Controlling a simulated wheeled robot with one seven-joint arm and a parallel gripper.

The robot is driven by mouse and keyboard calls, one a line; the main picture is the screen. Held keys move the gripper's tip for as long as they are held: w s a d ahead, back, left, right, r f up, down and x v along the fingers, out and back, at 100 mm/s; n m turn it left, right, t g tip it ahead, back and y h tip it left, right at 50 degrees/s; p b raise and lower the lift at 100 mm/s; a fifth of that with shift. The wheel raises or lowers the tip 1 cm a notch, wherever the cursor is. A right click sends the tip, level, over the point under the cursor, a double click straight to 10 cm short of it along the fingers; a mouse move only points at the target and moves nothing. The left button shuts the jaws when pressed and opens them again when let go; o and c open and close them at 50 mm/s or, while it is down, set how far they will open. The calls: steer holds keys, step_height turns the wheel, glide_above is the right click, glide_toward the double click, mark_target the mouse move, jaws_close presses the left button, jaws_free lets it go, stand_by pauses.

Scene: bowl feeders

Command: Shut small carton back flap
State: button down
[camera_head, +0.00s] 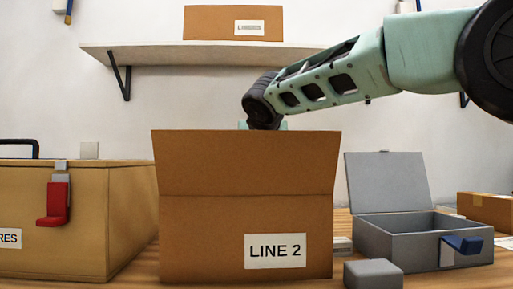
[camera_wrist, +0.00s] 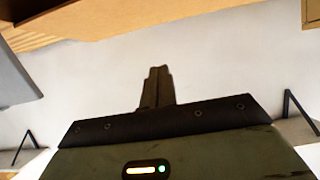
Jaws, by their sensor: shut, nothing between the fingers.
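A brown carton (camera_head: 245,235) labelled LINE 2 stands on the table in the middle of the head view. Its near flap (camera_head: 247,160) stands upright and hides the carton's inside and back flap. My arm reaches over from the right, and its wrist goes down behind that flap. The fingers are hidden in the head view. In the wrist view my gripper (camera_wrist: 158,72) is shut and empty, with its fingers against the pale wall. A brown surface (camera_wrist: 95,20) crosses the top of that view, apart from the fingertips; I cannot tell which panel it is.
A tan case (camera_head: 85,215) with a red latch (camera_head: 57,200) stands close on the left. A grey open-lidded box (camera_head: 425,238), a grey block (camera_head: 373,274) and a taped carton (camera_head: 488,210) are on the right. A wall shelf (camera_head: 150,53) holding a box (camera_head: 215,22) is behind.

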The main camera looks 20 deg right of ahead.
steer(key=shift+r, duration=0.1)
stand_by(0.4)
step_height(320, 180, up, 10)
steer(key=p, duration=0.4)
steer(key=shift+p, duration=0.3)
